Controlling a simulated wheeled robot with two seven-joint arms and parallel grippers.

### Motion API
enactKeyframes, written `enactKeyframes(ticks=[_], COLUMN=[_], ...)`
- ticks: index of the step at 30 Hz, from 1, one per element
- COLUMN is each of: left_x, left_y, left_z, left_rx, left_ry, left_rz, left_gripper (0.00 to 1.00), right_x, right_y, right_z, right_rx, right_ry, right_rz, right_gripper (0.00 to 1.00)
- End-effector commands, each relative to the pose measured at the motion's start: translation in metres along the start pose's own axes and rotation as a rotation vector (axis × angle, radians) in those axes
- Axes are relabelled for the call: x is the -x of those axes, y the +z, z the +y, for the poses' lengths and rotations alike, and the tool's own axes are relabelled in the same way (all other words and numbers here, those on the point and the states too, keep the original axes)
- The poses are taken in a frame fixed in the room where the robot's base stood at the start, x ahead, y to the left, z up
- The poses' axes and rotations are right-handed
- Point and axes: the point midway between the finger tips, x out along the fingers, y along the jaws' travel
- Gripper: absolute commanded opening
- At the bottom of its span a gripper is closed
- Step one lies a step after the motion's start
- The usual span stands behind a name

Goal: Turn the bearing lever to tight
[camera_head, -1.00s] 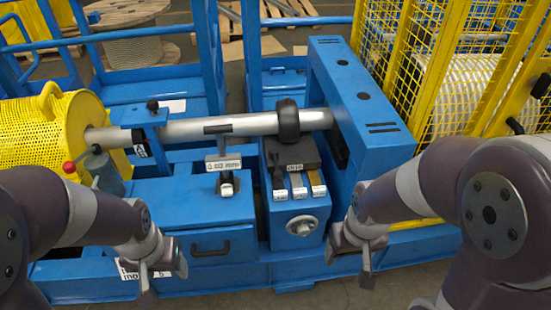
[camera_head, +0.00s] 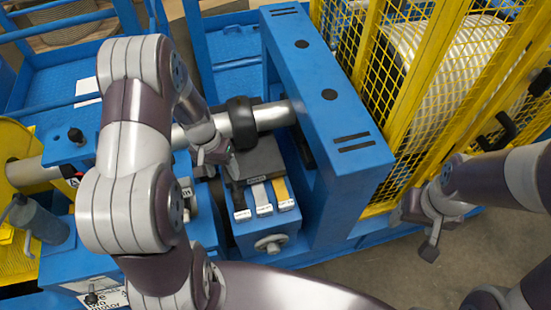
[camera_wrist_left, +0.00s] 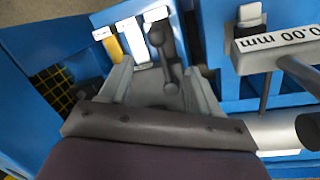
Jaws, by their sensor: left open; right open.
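The bearing lever (camera_wrist_left: 166,62) is a dark handle with a rounded knob. In the left wrist view it lies between my left fingers, its knob end beside the white tab furthest from the yellow one. My left gripper (camera_wrist_left: 161,88) is open around the lever; I cannot tell whether a finger touches it. In the head view my left gripper (camera_head: 222,160) is over the left side of the dark bearing block (camera_head: 262,160) and hides most of the lever. The tab labels are too small to read. My right gripper (camera_head: 416,230) is open and empty, right of the blue frame.
A grey shaft (camera_head: 272,115) with a black collar (camera_head: 242,122) runs just behind the lever. A gauge plate (camera_wrist_left: 278,50) reading 0.00 mm is close to the left gripper. A yellow mesh guard (camera_head: 400,100) stands at the right.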

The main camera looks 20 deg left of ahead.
Motion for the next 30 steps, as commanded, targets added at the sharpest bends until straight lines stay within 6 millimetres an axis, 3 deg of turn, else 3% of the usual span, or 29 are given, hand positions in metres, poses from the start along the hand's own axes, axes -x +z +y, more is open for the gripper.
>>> enactKeyframes(ticks=[4, 7, 15, 21, 30], left_x=[0.001, -0.011, -0.079, -0.114, -0.124], left_y=[-0.005, -0.005, -0.005, -0.007, -0.007], left_z=[0.002, 0.003, 0.003, 0.003, 0.003], left_rx=[-0.089, -0.103, -0.102, -0.100, -0.101], left_ry=[0.011, 0.012, 0.010, 0.010, 0.009], left_rz=[0.009, 0.007, 0.006, 0.009, 0.011], left_gripper=[0.62, 0.62, 0.62, 0.62, 0.62], right_x=[0.000, 0.001, 0.003, 0.003, 0.003], right_y=[0.000, 0.000, 0.000, 0.000, 0.000], right_z=[0.000, 0.000, 0.000, 0.000, 0.000], right_rx=[0.000, 0.000, 0.000, 0.000, 0.000], right_ry=[0.000, 0.000, 0.000, 0.000, 0.000], right_rz=[0.000, 0.000, 0.000, 0.000, 0.000], right_gripper=[0.69, 0.69, 0.69, 0.69, 0.69])
